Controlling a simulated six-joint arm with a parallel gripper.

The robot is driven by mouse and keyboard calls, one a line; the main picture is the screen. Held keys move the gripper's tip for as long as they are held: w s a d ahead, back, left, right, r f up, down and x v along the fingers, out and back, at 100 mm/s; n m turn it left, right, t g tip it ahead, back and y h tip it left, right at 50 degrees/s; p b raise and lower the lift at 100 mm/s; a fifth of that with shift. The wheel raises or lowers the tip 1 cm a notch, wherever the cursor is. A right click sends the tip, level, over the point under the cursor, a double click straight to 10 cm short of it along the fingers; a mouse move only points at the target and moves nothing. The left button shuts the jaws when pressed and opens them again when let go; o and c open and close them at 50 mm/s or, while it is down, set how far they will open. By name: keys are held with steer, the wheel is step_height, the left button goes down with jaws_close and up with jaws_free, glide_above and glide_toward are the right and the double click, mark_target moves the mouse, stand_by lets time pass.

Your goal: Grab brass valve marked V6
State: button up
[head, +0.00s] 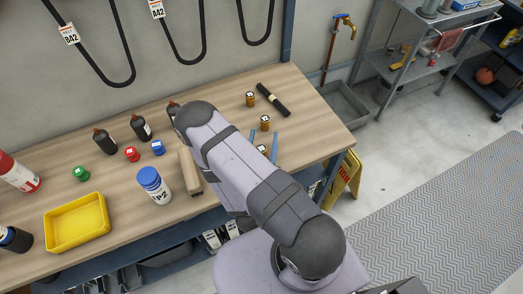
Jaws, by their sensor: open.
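Several small brass cylinders with pale tops stand at the right of the wooden bench, any of which may be brass valves. One brass piece (250,99) is farthest back, and a second brass piece (265,123) stands in front of it. A third brass piece (262,150) is nearest the front, partly hidden by my arm. The marks on their tops are too small to read, so I cannot tell which is V6. My gripper (264,143) shows two blue fingers apart, by the front brass piece. Its body is hidden behind my arm. I see nothing held.
A black rod with a pale band (273,99) lies behind the brass pieces. The bench's right end (325,130) is clear.

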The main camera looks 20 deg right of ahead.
steer(key=shift+w+d, duration=0.15)
steer(key=shift+w, duration=0.05)
jaws_close()
stand_by(0.3)
step_height(320, 180, up, 10)
steer(key=p, duration=0.3)
stand_by(0.3)
